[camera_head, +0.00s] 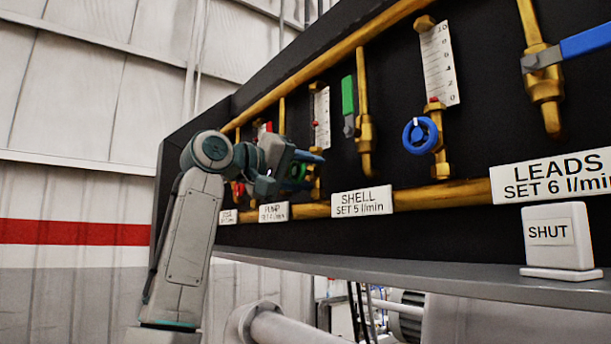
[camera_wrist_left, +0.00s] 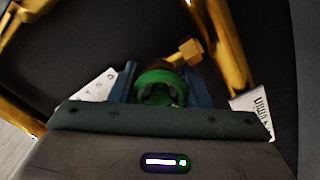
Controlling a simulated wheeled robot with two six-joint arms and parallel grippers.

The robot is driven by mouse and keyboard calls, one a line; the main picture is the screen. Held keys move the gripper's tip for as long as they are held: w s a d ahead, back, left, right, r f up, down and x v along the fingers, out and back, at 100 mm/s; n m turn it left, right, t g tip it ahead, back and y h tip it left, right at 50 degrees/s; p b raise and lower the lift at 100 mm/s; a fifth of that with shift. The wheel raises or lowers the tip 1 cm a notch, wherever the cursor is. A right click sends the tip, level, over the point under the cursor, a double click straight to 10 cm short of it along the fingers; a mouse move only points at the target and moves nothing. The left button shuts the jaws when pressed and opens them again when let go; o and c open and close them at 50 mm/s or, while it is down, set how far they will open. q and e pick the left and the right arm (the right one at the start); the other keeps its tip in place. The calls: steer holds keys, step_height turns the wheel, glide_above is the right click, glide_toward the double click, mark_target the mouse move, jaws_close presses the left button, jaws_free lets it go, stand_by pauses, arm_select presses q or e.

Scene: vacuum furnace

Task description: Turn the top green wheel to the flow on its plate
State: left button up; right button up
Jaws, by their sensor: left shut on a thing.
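The green wheel (camera_head: 296,172) is on a brass flow meter toward the left of the black panel. In the head view it is mostly hidden by my left gripper (camera_head: 304,170). In the left wrist view the green wheel (camera_wrist_left: 156,80) sits between the two fingers of my left gripper (camera_wrist_left: 158,88), which is shut on it. The meter's white scale (camera_head: 321,118) rises above the gripper. My right gripper is not in view.
A green lever (camera_head: 348,96) and a blue lever (camera_head: 586,42) stick out from the pipes. A SHUT sign (camera_head: 556,236) stands on the grey ledge (camera_head: 420,268).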

arm_select(q)
steer(key=shift+r+n, duration=0.1)
steer(key=shift+n, duration=1.3)
steer(key=o, duration=1)
steer(key=shift+a, duration=0.1)
